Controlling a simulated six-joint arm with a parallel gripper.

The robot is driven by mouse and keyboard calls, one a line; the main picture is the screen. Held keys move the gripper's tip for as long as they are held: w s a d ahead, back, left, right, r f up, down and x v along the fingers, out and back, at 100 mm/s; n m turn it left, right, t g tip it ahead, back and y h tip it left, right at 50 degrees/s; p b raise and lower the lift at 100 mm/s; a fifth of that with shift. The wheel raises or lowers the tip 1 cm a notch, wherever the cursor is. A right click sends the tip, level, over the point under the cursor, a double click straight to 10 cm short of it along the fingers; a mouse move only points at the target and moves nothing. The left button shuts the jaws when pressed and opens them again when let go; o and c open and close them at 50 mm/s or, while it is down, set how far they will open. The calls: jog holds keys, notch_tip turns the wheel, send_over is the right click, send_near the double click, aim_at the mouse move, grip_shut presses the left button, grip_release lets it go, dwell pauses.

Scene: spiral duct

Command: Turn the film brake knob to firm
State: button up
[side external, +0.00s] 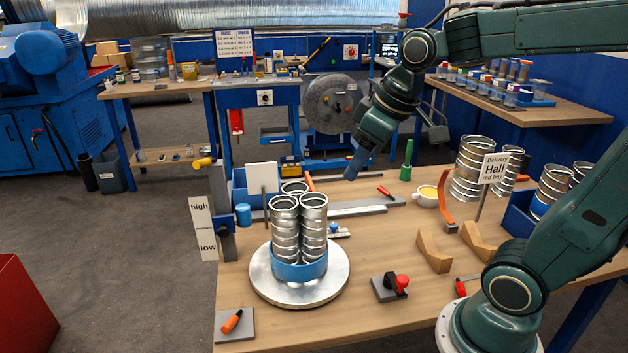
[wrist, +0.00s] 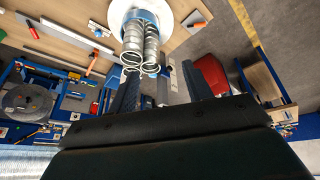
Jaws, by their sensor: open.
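I cannot tell for sure which part is the film brake knob, and no "firm" mark is readable. A grey post (side external: 222,215) stands at the bench's left edge beside a high-to-low scale (side external: 202,228). It carries a yellow knob-like piece (side external: 202,162) near its top and a blue cylinder (side external: 243,214) lower down. A black and red control (side external: 390,286) sits on a dark plate at the bench front. My gripper (side external: 355,166) hangs above the back of the bench, apart from all of these. In the wrist view my gripper (wrist: 160,88) is open, with nothing held between its fingers.
Silver ducts (side external: 300,225) stand in a blue holder on a round turntable (side external: 318,290). An orange-handled tool (side external: 232,321) lies front left.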

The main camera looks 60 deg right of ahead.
jog(key=w+d+f+n, duration=0.2)
jog(key=w+d+f, duration=0.1)
jog(key=w+d, duration=0.6)
jog(key=n+g+y, duration=0.1)
jog(key=n+y, duration=0.1)
send_over(335, 225)
jog(key=s+a, duration=0.4)
jog(key=a, duration=0.1)
notch_tip(335, 225, down, 15)
jog(key=d+f, duration=0.8)
jog(key=f, duration=0.2)
jog(key=shift+s, duration=0.35)
jog(key=x, duration=1.3)
jog(key=shift+w+a+f, duration=0.15)
jog(key=shift+a+f, duration=0.05)
jog(key=shift+f, duration=0.1)
jog(key=c, duration=1)
